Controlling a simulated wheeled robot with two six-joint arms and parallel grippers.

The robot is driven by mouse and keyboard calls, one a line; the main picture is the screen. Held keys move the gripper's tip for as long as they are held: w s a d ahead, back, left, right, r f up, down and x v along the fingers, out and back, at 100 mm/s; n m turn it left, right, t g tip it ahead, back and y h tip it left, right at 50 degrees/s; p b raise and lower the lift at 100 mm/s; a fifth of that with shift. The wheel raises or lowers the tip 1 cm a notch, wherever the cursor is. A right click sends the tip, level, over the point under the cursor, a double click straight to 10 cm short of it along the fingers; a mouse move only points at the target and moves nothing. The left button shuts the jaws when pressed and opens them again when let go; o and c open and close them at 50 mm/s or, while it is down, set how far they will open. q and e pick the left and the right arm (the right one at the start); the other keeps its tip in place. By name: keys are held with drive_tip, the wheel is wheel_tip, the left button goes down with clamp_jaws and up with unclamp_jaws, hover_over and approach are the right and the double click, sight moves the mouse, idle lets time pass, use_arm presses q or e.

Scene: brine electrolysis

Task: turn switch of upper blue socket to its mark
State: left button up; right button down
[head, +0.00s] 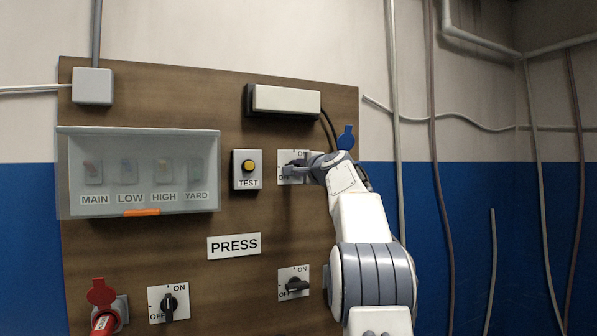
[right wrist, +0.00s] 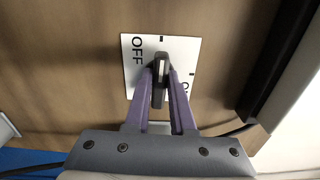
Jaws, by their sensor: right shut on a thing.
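The upper switch is a black handle on a white plate (head: 284,179) marked OFF and ON, right of the TEST button. It also shows in the right wrist view, where the handle (right wrist: 162,72) stands between purple fingers. Its white stripe points toward the top tick, near the word OFF; another tick is at the plate's right edge. My right gripper (head: 296,166) is shut on this handle and hides much of it in the head view. A blue socket lid (head: 346,138) shows just above my right wrist; the socket below it is mostly hidden. My left gripper is out of view.
The TEST box (head: 247,170) is left of the gripper. A white box (head: 286,99) with a black cable is above. A lower switch (head: 296,284), another switch (head: 169,303), a red socket (head: 104,308) and a clear-covered breaker box (head: 138,205) share the board.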

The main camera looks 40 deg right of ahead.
drive_tip(key=shift+f+n, duration=0.1)
drive_tip(key=shift+n, duration=0.3)
drive_tip(key=c, duration=0.8)
unclamp_jaws()
drive_tip(key=shift+o, duration=0.2)
drive_tip(key=shift+s, duration=0.1)
drive_tip(key=b+v, duration=0.7)
drive_tip(key=v, duration=0.3)
drive_tip(key=shift+s, duration=0.15)
drive_tip(key=shift+a, duration=0.2)
